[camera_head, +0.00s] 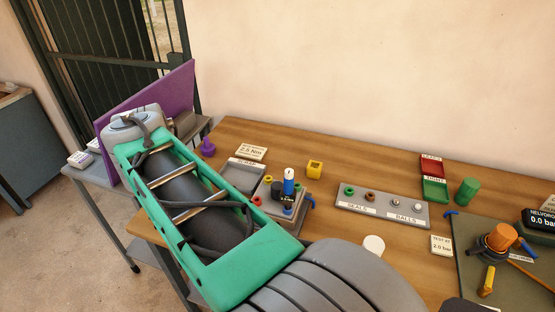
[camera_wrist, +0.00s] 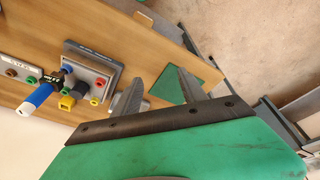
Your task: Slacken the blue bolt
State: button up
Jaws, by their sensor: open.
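A grey block (camera_head: 303,190) on the wooden table carries small coloured bolts. A small blue bolt (camera_head: 288,210) shows low at its front, partly crowded by other parts. A blue-topped driver (camera_head: 289,182) with a dark labelled collar stands upright at the block. In the wrist view the block (camera_wrist: 92,60) lies left of my gripper, with the blue-and-white driver (camera_wrist: 38,97) beyond it. A blue spot (camera_wrist: 67,68) shows by the driver's collar; I cannot tell if it is the bolt. My gripper (camera_wrist: 155,76) is open, empty and apart from the block. My arm hides it in the head view.
A yellow cube (camera_head: 315,168) sits behind the block. A grey seals-and-balls tray (camera_head: 382,207) lies to the right. A red and green tray (camera_head: 434,178), a green cylinder (camera_head: 467,191) and an orange-topped valve (camera_head: 500,237) stand farther right. A purple panel (camera_head: 160,105) rises at left.

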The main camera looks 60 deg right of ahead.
aim_at(289, 177)
jog(key=s+d+r+m, duration=0.1)
jog(key=s+d+m, duration=0.4)
jog(key=d, duration=0.2)
jog(key=s+d+r+m+g+y+b, duration=0.1)
jog(key=s+d+m, duration=0.4)
jog(key=d, duration=0.2)
jog(key=s+d+r+m+y+b, duration=0.1)
jog(key=s+d+r+m, duration=0.1)
jog(key=s+d+m, duration=0.3)
jog(key=shift+s+d+m+g, duration=0.15)
jog(key=shift+d+m+g, duration=0.05)
jog(key=shift+d, duration=0.35)
jog(key=shift+s+d+m+g, duration=0.15)
jog(key=shift+d+m+g, duration=0.05)
jog(key=shift+d, duration=0.3)
jog(key=shift+s+d+f+b, duration=0.15)
jog(key=shift+s+f+b, duration=0.1)
jog(key=shift+f+b, duration=0.1)
notch_tip(289, 177, down, 7)
jog(key=b, duration=0.5)
grip_shut()
